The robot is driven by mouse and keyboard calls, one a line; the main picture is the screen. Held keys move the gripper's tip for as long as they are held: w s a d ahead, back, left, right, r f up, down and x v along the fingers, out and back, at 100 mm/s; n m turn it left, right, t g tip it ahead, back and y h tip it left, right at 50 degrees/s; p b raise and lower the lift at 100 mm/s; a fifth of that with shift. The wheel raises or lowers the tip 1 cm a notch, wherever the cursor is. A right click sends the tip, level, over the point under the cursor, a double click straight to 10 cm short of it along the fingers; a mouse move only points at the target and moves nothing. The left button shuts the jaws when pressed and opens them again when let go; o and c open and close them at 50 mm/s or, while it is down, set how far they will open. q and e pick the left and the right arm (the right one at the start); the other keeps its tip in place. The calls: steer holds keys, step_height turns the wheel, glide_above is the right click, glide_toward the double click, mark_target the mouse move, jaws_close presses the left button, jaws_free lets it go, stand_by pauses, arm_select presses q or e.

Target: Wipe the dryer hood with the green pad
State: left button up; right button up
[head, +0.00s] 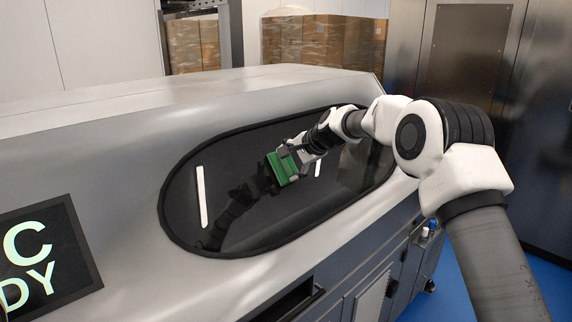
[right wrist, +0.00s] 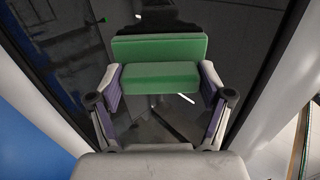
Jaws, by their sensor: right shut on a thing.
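The dryer hood (head: 130,115) is a long silver-grey housing with a dark, glossy oval window framed in black. The green pad (head: 281,168) is in front of that window, right of its middle. My right gripper (head: 290,158) is shut on the pad. In the right wrist view the green pad (right wrist: 160,78) sits between both fingers, with a second green shape just beyond it that looks like its reflection in the dark window. I cannot tell whether the pad touches the window. My left gripper is not in view.
A dark display panel (head: 45,258) with pale letters is at the lower left. Cardboard boxes (head: 325,40) stand behind the machine. Steel cabinets (head: 470,50) are at the right, and blue floor (head: 462,275) shows beside the machine.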

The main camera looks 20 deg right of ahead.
steer(key=shift+v, duration=3)
steer(key=v, duration=0.3)
steer(key=shift+w+f, duration=0.1)
steer(key=shift+w, duration=0.05)
